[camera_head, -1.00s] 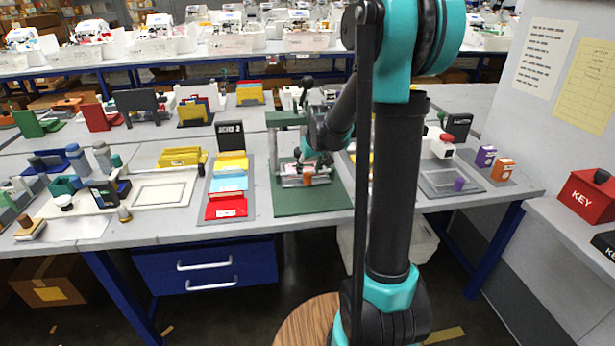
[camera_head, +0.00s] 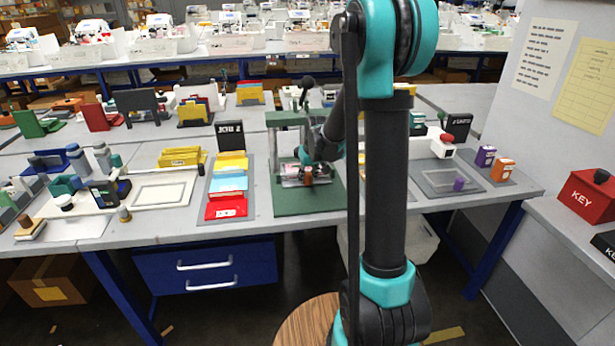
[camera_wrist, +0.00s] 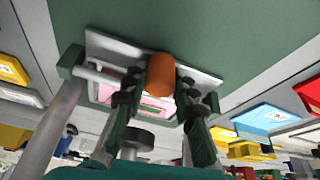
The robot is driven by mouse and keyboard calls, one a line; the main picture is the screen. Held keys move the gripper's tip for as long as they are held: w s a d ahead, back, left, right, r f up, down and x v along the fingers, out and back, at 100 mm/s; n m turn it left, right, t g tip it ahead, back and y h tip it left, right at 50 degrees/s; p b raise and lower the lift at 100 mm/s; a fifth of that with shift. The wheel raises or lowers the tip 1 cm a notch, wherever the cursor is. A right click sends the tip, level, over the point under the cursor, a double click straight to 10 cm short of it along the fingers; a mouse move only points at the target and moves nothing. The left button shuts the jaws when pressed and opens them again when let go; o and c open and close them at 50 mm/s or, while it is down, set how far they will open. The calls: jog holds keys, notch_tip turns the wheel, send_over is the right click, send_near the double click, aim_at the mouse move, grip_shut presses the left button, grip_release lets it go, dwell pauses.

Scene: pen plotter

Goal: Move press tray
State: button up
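The press (camera_head: 312,200) has a green base and an upright frame and stands on the bench. The press tray (camera_head: 291,183), a pale metal plate with a pinkish sheet, lies at the press, with an orange knob (camera_head: 308,181) at its front. The wrist view shows the tray (camera_wrist: 110,46) and the orange knob (camera_wrist: 160,75) up close. My gripper (camera_wrist: 163,78) has one finger on each side of the knob, very near it. I cannot tell whether both fingers press on it. In the head view my gripper (camera_head: 306,170) is small and partly hidden by the arm.
A grey mat (camera_head: 207,210) with yellow, blue and red trays lies left of the press. A red key box (camera_head: 590,196) is at far right. Free bench is narrow around the press.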

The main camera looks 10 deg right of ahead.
grip_shut()
jog(key=shift+s, duration=0.1)
jog(key=s, duration=1.3)
jog(key=shift+s, duration=0.15)
jog(key=o, duration=0.8)
grip_release()
jog(key=v, duration=1.2)
